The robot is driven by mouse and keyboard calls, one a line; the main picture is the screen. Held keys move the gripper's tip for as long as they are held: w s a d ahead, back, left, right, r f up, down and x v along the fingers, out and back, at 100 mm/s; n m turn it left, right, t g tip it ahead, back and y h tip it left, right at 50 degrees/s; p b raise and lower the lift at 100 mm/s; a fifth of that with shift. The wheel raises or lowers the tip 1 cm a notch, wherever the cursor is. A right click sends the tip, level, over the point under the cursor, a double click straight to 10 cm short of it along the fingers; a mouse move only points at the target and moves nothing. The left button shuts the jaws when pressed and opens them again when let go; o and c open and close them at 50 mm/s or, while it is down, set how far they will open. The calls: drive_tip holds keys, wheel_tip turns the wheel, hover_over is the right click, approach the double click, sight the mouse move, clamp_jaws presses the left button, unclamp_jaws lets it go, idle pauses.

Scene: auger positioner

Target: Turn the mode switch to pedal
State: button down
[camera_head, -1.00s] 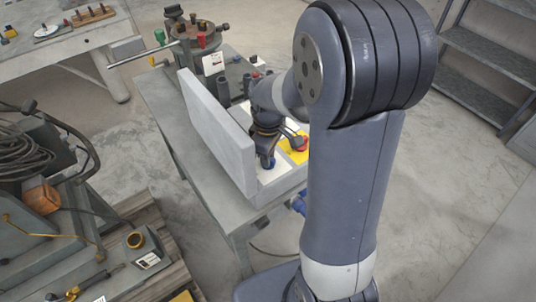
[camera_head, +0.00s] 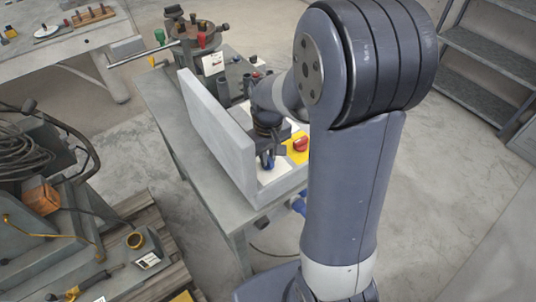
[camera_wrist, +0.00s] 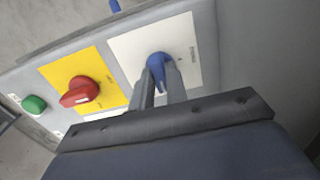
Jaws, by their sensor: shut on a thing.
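The mode switch looks to be the blue knob (camera_wrist: 158,60) on a white plate (camera_wrist: 124,45) in the wrist view. Its plate has small markings, too blurred to read for sure. My gripper (camera_wrist: 161,80) is shut on the blue knob, with one finger on each side of it. The knob's narrow end points down between the fingers. In the head view, my gripper (camera_head: 268,158) is over the control box beside its upright grey panel, and it hides much of the knob.
A red knob (camera_wrist: 79,92) on a yellow plate (camera_wrist: 110,77) and a green button (camera_wrist: 34,104) sit left of the blue knob in the wrist view. The tall grey panel (camera_head: 215,130) stands close beside my gripper in the head view.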

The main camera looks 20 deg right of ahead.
idle(0.3)
drive_tip(key=c, duration=1.4)
unclamp_jaws()
wheel_tip(320, 180, up, 11)
drive_tip(key=shift+f, duration=0.2)
wheel_tip(320, 180, down, 11)
drive_tip(key=shift+r, duration=0.2)
drive_tip(key=shift+r, duration=0.1)
